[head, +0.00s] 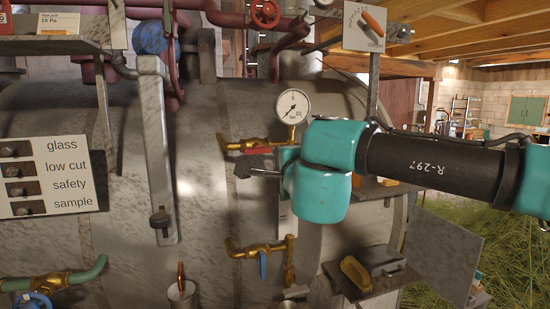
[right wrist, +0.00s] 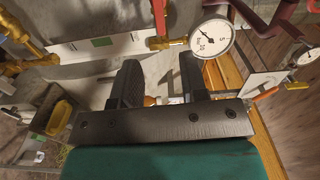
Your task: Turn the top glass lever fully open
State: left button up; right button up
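The top glass lever (head: 259,150) is red and lies roughly level along a brass valve (head: 237,145), left of and below the round dial. In the right wrist view the red lever (right wrist: 160,17) is at the top, beyond the fingers. A lower brass valve with a blue lever (head: 263,264) is below; the blue lever hangs down. My right gripper (right wrist: 158,70) is open, with nothing seen between its two black fingers, and apart from the lever. My left gripper is not in view.
A pressure gauge (head: 292,106) stands close above my right wrist and beside the fingers in the wrist view (right wrist: 212,38). A shelf holds a yellow object (head: 355,273) and a grey box (head: 382,260). A label board (head: 50,175) is at left; a long metal bar (head: 156,150) is nearer.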

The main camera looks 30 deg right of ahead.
jog(key=shift+v, duration=2.05)
jog(key=w+a+f+n+g+y, duration=0.1)
jog(key=w+a+f+n, duration=0.15)
jog(key=w+f, duration=0.45)
jog(key=w+a+f+n+g+y, duration=0.1)
jog(key=w+f+n, duration=0.25)
jog(key=f, duration=0.65)
notch_tip(320, 180, down, 21)
jog(key=w+a+n+g+y, duration=0.2)
jog(key=w+n+g, duration=0.1)
jog(key=n+g, duration=0.15)
jog(key=s+a+f+n+g+y, duration=0.1)
jog(key=s+f+n+g, duration=0.1)
jog(key=s+f, duration=0.5)
jog(key=s+a+f+n+g+y, duration=0.2)
jog(key=s+f, duration=0.5)
jog(key=f, duration=0.9)
jog(key=s+a+f+n+g+y, duration=0.1)
jog(key=s+f+n+g, duration=0.3)
jog(key=f, duration=0.7)
jog(key=s+g, duration=0.2)
jog(key=s, duration=0.1)
jog(key=shift+a+f+y, duration=0.3)
jog(key=shift+f, duration=0.05)
jog(key=shift+w, duration=0.1)
